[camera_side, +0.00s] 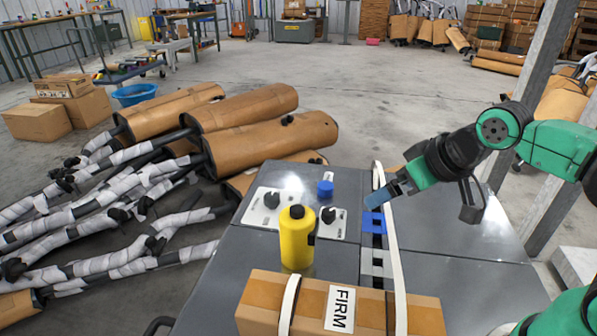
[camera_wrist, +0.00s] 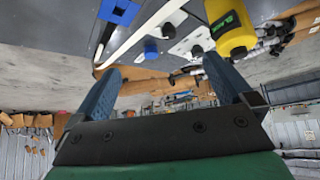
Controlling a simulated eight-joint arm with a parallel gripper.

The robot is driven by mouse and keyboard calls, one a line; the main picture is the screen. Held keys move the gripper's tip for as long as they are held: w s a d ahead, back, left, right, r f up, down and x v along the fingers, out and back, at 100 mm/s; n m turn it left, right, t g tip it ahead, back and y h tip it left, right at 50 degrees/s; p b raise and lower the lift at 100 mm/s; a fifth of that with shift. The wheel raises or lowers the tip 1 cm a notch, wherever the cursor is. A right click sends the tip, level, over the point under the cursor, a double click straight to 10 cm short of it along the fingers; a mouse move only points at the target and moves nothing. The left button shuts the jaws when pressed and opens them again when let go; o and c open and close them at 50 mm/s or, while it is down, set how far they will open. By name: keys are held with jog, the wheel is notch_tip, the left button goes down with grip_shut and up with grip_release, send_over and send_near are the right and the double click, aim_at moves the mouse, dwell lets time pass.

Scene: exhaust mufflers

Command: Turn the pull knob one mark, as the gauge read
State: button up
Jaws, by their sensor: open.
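Two white plates, a larger one (camera_side: 258,217) and a smaller one (camera_side: 338,230), lie on the grey table, each with a black knob (camera_side: 272,200) (camera_side: 329,215). A short blue cylinder (camera_side: 325,188) stands behind the smaller plate; it also shows in the wrist view (camera_wrist: 151,49). I cannot tell which of these is the pull knob, and I make out no readable gauge. My gripper (camera_side: 383,197) is open and empty, to the right of the plates and above the table by the blue block. In the wrist view its two blue fingers (camera_wrist: 163,64) are well apart, with the cylinder beyond them.
A yellow bottle (camera_side: 297,243) stands in front of the plates. A cardboard box (camera_side: 262,296) marked FIRM lies at the near edge. Wrapped mufflers (camera_side: 270,120) crowd the left. The table's right side is clear.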

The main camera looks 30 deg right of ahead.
jog(key=shift+c, duration=1.3)
jog(key=shift+w+a+r, duration=0.1)
jog(key=shift+w, duration=0.1)
jog(key=shift+c, duration=0.4)
jog(key=n+y, duration=0.3)
jog(key=n, duration=0.2)
send_near(272, 196)
jog(key=w+f+n+y, duration=0.1)
jog(key=n, duration=0.1)
jog(key=w+f+n+y, duration=0.1)
jog(key=w+f+y, duration=0.1)
jog(key=shift+d+f+n+g, duration=0.25)
jog(key=shift+f+n+g, duration=0.05)
jog(key=shift+n+g, duration=0.1)
jog(key=shift+x, duration=3)
jog(key=shift+c, duration=0.2)
